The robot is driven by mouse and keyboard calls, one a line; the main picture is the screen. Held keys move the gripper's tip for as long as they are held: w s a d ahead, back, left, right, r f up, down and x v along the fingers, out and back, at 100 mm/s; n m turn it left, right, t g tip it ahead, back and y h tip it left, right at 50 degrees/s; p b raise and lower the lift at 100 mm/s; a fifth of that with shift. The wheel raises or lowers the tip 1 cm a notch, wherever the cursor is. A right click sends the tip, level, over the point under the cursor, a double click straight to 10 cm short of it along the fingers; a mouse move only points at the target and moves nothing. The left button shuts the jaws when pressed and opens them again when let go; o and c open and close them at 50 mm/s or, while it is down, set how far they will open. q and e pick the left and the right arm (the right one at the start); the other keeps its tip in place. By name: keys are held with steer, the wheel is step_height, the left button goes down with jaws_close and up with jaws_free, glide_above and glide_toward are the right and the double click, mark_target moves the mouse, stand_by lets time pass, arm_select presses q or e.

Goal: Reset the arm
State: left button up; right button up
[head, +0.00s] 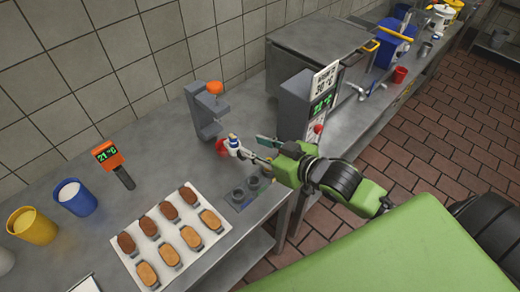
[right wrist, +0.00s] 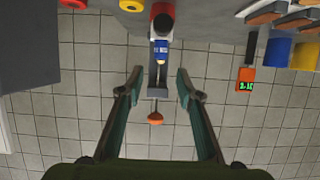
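My right arm (head: 335,178), green and black, reaches in from the right over the steel counter. Its gripper (head: 257,148) is level with the front of a grey stand, above the counter. In the right wrist view the two teal-lined fingers (right wrist: 158,72) are spread, with nothing held between them. A small white and blue bottle (head: 233,142) is just beyond the fingertips, and it also shows in the right wrist view (right wrist: 161,48). It seems to be at the grey stand, beside a red part (head: 221,147). My left gripper is not in view.
The grey stand (head: 203,112) has an orange knob (head: 215,87). A thermometer (head: 108,156), blue cup (head: 75,198) and yellow cup (head: 32,226) are left. A grey scale-like device (head: 294,108) stands behind the gripper.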

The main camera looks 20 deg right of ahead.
steer(key=shift+s+d+r, duration=0.2)
steer(key=shift+s+r, duration=0.1)
steer(key=shift+s, duration=0.3)
steer(key=s+f+g+h, duration=0.1)
steer(key=s+f, duration=0.1)
steer(key=s+f+g, duration=0.1)
steer(key=s+f, duration=0.2)
steer(key=s+f+m+g+h, duration=0.1)
steer(key=s+f, duration=0.1)
steer(key=f, duration=0.1)
steer(key=shift+s+f+g+h, duration=0.15)
steer(key=shift+s+g+h, duration=0.15)
steer(key=shift+s+g, duration=0.1)
steer(key=s+f+m+g+h, duration=0.15)
steer(key=s+f+g, duration=0.35)
steer(key=s, duration=0.8)
steer(key=s+f+g+b, duration=0.2)
steer(key=s+f, duration=0.1)
steer(key=f, duration=2.7)
steer(key=s+d+f+g+b, duration=0.1)
steer(key=s+d+f, duration=0.1)
steer(key=s+f, duration=1.3)
steer(key=shift+s+d+f+n, duration=0.35)
steer(key=shift+s+n, duration=0.1)
steer(key=shift+s, duration=0.25)
